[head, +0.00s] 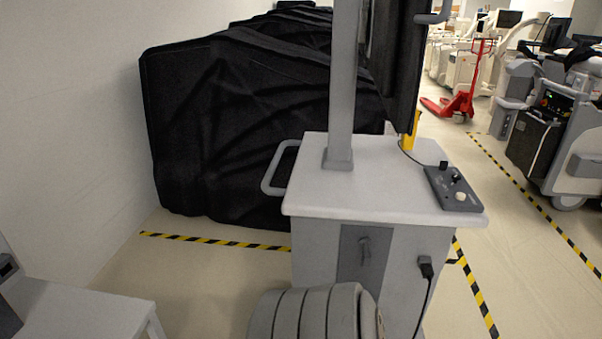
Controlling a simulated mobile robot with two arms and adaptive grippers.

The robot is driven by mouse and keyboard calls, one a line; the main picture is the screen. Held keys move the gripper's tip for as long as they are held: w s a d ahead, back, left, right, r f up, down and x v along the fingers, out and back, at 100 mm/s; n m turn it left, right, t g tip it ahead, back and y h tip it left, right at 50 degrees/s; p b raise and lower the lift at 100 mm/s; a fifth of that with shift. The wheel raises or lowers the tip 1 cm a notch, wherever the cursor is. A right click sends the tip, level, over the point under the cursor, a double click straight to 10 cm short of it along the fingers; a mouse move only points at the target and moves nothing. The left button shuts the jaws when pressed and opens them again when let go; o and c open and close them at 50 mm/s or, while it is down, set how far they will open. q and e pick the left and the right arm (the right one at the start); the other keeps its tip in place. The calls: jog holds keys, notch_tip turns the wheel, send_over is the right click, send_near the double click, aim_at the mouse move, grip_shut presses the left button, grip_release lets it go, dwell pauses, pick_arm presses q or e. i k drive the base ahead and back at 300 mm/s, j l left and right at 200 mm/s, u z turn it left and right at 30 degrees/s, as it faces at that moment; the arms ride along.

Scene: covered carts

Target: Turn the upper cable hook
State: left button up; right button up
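A pale grey cart (308,205) with a column stands in the middle of the head view. Its front has a dark grey recessed panel (352,275). A small dark hook-like part (365,247) sits high on that panel; it appears to point downward, but its exact turn is too small to tell. I see no second hook, and the lower front of the cart is partly hidden at the bottom edge. A black plug (426,266) with a hanging cable is on the cart front to the right of the panel.
A control box (453,188) lies on the cart top, and a side handle (275,170) sticks out left. Black-covered equipment (240,125) stands behind by the wall. A red pallet jack (462,100) and other carts are at right.

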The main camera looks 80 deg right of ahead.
aim_at(365, 243)
jog(key=z, duration=3.1)
